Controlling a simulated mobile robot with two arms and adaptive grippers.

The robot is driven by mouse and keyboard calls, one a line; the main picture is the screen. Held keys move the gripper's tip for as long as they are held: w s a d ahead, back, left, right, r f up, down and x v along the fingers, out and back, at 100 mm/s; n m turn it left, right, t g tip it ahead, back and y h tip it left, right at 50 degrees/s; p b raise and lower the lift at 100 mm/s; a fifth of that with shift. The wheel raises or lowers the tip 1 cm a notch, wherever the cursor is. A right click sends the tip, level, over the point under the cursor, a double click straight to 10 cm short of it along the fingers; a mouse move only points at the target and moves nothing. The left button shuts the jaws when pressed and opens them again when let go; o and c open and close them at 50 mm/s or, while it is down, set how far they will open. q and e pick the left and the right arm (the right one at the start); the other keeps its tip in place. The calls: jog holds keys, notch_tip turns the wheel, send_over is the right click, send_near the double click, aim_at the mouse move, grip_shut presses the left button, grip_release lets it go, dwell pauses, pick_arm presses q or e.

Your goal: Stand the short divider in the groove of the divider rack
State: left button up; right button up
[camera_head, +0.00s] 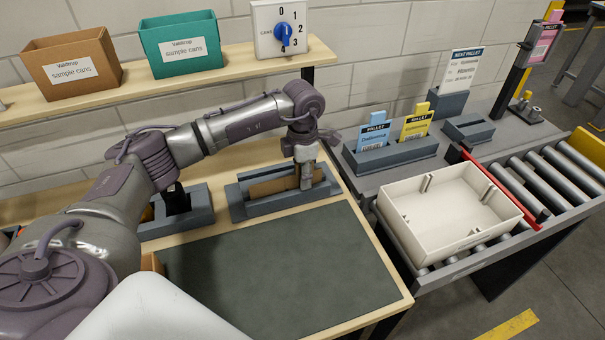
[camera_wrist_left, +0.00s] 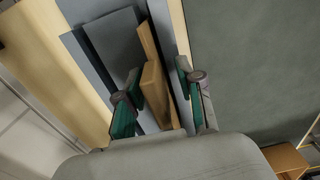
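The grey divider rack (camera_head: 240,205) stands on the wooden table behind the dark mat. A brown divider (camera_head: 270,187) stands upright in its long slot; it also shows in the left wrist view (camera_wrist_left: 154,92). I cannot tell how deep it sits. My left gripper (camera_head: 306,178) reaches down over the right part of the rack. In the left wrist view its green-padded fingers (camera_wrist_left: 158,85) are on either side of the divider. A gap shows between the divider and the right finger, and the left pad is close to it. My right gripper is not in view.
A second grey holder (camera_head: 200,217) stands left of the rack. The dark mat (camera_head: 290,270) is clear. A white tray (camera_head: 450,235) sits on the roller conveyor at right. A shelf behind carries a brown box (camera_head: 72,68), a teal box (camera_head: 180,45) and a dial (camera_head: 283,30).

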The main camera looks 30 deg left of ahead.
pick_arm(q)
notch_tip(320, 180, up, 12)
jog(key=shift+r, duration=0.1)
dwell(0.5)
dwell(0.5)
